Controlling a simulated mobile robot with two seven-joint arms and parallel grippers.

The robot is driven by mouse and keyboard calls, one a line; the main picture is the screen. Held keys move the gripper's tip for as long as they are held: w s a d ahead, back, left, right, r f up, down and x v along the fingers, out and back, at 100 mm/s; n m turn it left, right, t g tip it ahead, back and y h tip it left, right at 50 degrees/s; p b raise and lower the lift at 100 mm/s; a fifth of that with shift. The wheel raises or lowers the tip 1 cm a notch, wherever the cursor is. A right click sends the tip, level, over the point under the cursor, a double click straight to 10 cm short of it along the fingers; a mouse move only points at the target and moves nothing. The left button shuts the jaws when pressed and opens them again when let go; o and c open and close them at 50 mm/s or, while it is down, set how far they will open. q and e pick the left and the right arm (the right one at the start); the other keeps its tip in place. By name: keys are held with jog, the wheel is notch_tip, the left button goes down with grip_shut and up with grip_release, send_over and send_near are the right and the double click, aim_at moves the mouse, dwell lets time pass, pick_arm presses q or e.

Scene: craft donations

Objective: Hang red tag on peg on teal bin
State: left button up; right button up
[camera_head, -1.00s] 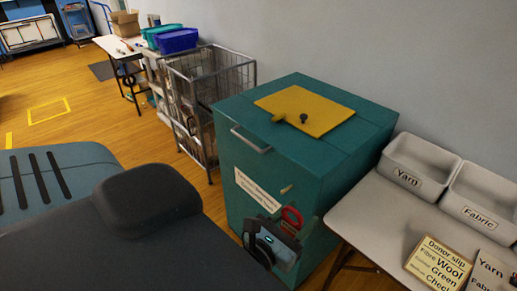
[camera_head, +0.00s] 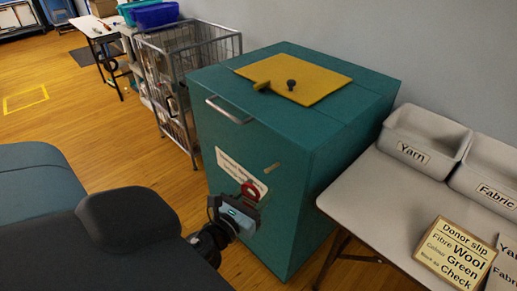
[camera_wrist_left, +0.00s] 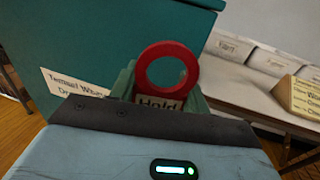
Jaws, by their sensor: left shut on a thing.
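The teal bin (camera_head: 300,215) stands in the middle of the head view, with a small tan peg (camera_head: 272,168) on its front face beside a white label (camera_head: 240,172). My left gripper (camera_head: 246,200) is shut on the red tag (camera_head: 251,196), in front of the bin. The tag's red ring sits below and left of the peg in the head view, apart from it. In the left wrist view the ring (camera_wrist_left: 139,68) stands upright between the fingers, above a plate reading "Hold". The peg cannot be made out there. My right gripper is not in view.
A yellow board (camera_head: 320,80) with a dark knob lies on the bin's lid, and a metal handle (camera_head: 228,112) is on its front. A table (camera_head: 370,200) with grey Yarn (camera_head: 410,150) and Fabric (camera_head: 490,190) tubs stands right. A wire cage (camera_head: 165,80) is behind left.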

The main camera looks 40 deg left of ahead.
pick_arm(q)
jog(key=w+a+f+y+b, duration=0.1)
jog(key=w+a+f+b, duration=0.1)
jog(key=w+a+f, duration=0.1)
jog(key=shift+a+f+n+b, duration=0.3)
jog(key=shift+a+f+n, duration=0.1)
jog(key=shift+a, duration=0.45)
